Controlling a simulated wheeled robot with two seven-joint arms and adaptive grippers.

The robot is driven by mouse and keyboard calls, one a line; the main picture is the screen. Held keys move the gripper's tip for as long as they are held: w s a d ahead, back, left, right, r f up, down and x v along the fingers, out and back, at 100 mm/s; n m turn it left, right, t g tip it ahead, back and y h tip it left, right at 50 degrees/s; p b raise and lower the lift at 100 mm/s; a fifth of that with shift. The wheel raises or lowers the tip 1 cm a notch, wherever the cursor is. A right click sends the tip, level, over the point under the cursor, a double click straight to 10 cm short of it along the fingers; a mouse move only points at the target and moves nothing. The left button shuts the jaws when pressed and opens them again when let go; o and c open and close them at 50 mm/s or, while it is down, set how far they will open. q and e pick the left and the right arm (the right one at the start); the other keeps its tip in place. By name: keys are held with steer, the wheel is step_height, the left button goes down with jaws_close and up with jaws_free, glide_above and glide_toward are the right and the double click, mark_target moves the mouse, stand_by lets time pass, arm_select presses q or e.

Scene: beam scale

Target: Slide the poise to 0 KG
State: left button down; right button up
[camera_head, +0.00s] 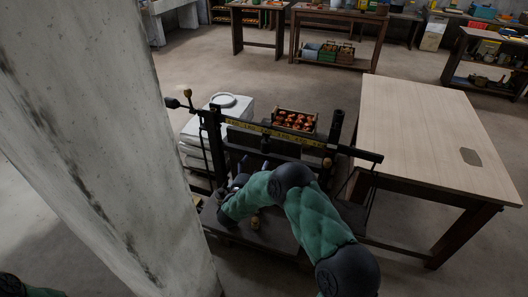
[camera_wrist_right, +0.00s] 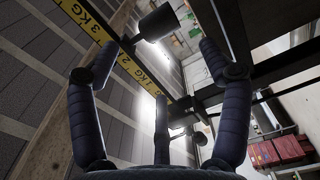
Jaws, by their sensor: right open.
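The beam scale (camera_head: 262,128) stands in the middle of the head view, with a yellow graduated strip along its dark beam. In the right wrist view the strip (camera_wrist_right: 132,68) shows 3 KG, 2 and 1 KG marks. A dark cylinder (camera_wrist_right: 158,22) is joined by a rod to the beam near the 2 and 3 marks; it looks like the poise. My left gripper is out of view.
A concrete pillar (camera_head: 90,120) stands close on the left. A crate of red-orange fruit (camera_head: 295,121) and a white stack (camera_head: 228,110) are behind the scale. A wooden table (camera_head: 425,125) is at right. A small brass-coloured object (camera_head: 255,222) is on the scale's platform (camera_head: 278,232).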

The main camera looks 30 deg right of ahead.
mark_target(264, 149)
steer(key=b+x, duration=0.2)
steer(key=x, duration=0.7)
steer(key=shift+d+b, duration=0.2)
steer(key=shift+b, duration=0.2)
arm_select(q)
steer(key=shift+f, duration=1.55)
arm_select(e)
steer(key=shift+w+d, duration=0.5)
steer(key=shift+w, duration=0.05)
